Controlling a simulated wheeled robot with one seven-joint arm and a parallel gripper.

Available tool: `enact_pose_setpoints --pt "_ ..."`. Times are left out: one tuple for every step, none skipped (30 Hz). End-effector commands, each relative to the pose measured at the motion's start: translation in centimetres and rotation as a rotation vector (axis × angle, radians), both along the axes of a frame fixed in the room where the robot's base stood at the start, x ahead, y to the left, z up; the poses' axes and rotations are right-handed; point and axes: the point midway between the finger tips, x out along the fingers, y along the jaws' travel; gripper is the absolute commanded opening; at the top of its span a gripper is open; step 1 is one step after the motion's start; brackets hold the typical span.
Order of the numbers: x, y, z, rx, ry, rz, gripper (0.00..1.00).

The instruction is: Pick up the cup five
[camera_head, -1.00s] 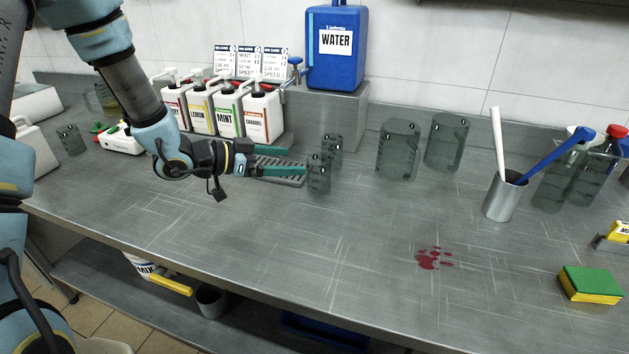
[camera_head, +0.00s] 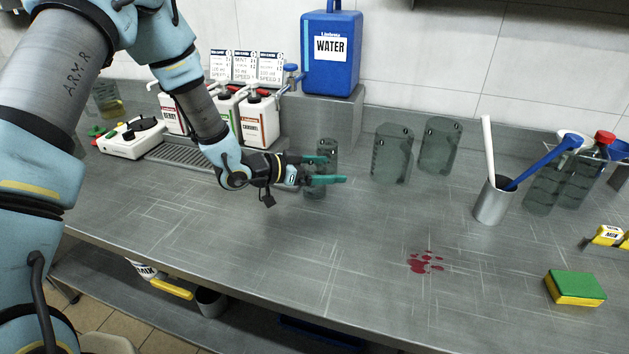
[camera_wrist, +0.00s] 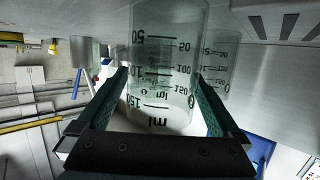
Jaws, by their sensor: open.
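In the wrist view a clear cup with ml marks (camera_wrist: 165,60) stands between the two fingers (camera_wrist: 160,100).
Two larger clear jugs (camera_head: 392,152) (camera_head: 440,145) stand to the right. A metal holder (camera_head: 493,203) with utensils is further right. Syrup pump bottles (camera_head: 258,120) and a blue water tank (camera_head: 331,55) are behind. A red spill (camera_head: 425,262) and sponge (camera_head: 575,288) lie on the front counter.

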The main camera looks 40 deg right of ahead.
Motion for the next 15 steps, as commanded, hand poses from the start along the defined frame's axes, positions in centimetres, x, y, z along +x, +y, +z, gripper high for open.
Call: enact_pose_setpoints --pt "0.01 0.00 -0.04 0.000 0.000 0.000 1.00" --pt "0.01 0.01 -0.05 0.000 0.000 0.000 1.00" --pt "0.02 0.02 -0.04 0.000 0.000 0.000 1.00" --pt "0.03 0.03 -0.04 0.000 0.000 0.001 1.00" --pt "0.03 0.03 -0.05 0.000 0.000 0.001 0.99" --pt "0.03 0.04 -0.05 0.000 0.000 0.001 0.94" --pt "0.03 0.04 -0.04 0.000 0.000 0.001 0.91" --pt "0.04 0.05 -0.05 0.000 0.000 0.001 0.88" --pt "0.04 0.05 -0.05 0.000 0.000 0.001 0.83" --pt "0.04 0.05 -0.05 0.000 0.000 0.001 0.80" --pt "0.04 0.06 -0.04 0.000 0.000 0.001 0.76" --pt "0.04 0.06 -0.04 0.000 0.000 0.001 0.72" --pt "0.04 0.06 -0.04 0.000 0.000 0.001 0.69" --pt "0.04 0.06 -0.04 0.001 -0.001 0.001 0.65" --pt "0.05 0.07 -0.04 0.001 0.000 0.001 0.61"
